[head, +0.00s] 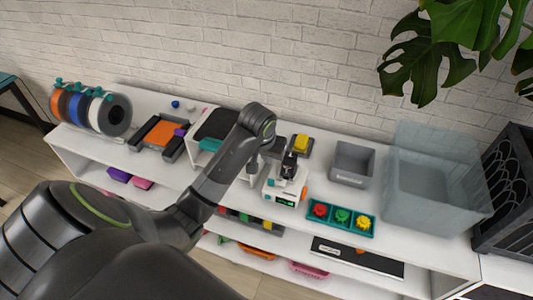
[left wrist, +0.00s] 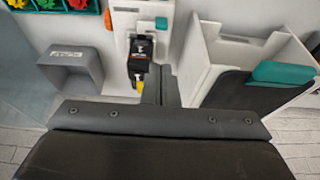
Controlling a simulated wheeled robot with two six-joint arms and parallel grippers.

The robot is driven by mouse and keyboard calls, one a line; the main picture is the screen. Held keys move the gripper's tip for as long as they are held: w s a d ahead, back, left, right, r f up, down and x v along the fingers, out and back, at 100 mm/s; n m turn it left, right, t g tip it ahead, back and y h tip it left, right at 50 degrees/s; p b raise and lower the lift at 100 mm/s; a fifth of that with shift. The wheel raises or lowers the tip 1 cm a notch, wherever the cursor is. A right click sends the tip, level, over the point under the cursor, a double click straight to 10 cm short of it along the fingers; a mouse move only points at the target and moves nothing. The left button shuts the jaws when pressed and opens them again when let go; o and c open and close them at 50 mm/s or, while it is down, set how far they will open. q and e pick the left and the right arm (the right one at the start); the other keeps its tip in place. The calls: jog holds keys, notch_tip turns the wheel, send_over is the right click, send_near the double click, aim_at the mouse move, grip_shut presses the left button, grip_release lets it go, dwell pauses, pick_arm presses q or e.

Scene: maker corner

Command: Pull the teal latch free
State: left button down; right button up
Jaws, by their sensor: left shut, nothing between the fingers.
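The teal latch (head: 210,145) is a rounded block at the front edge of the dark top of a white box (head: 240,172). In the left wrist view the teal latch (left wrist: 283,73) lies at the right, on the dark panel. My left gripper (head: 253,166) is shut and empty, pointing down to the right of the latch and apart from it. In the left wrist view its fingers (left wrist: 160,88) are together between the white box and a small white machine. My right gripper is not in view.
The white machine (head: 283,190) with a black upper part stands close to the right of my left gripper. A grey bin (head: 353,164), a clear tub (head: 432,188) and a teal tray (head: 320,224) of coloured knobs are further right. Spools (head: 115,115) stand at far left.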

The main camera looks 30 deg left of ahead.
pick_arm(q)
jog(key=shift+v, duration=1.05)
jog(key=s+f+m+y, duration=0.1)
jog(key=s+f, duration=0.3)
jog(key=s, duration=1.1)
jog(key=s+f+m, duration=0.1)
jog(key=s+f, duration=0.4)
jog(key=s, duration=0.9)
notch_tip(320, 180, down, 27)
jog(key=g+b, duration=0.1)
jog(key=b, duration=0.3)
jog(key=s+f+b, duration=0.2)
jog(key=s+f, duration=0.5)
jog(key=f, duration=0.3)
jog(key=s+f+g+h+b, duration=0.1)
jog(key=s+f+b, duration=0.1)
jog(key=s+f, duration=0.6)
notch_tip(320, 180, down, 3)
jog(key=shift+d+f, duration=0.2)
jog(key=shift+d, duration=0.1)
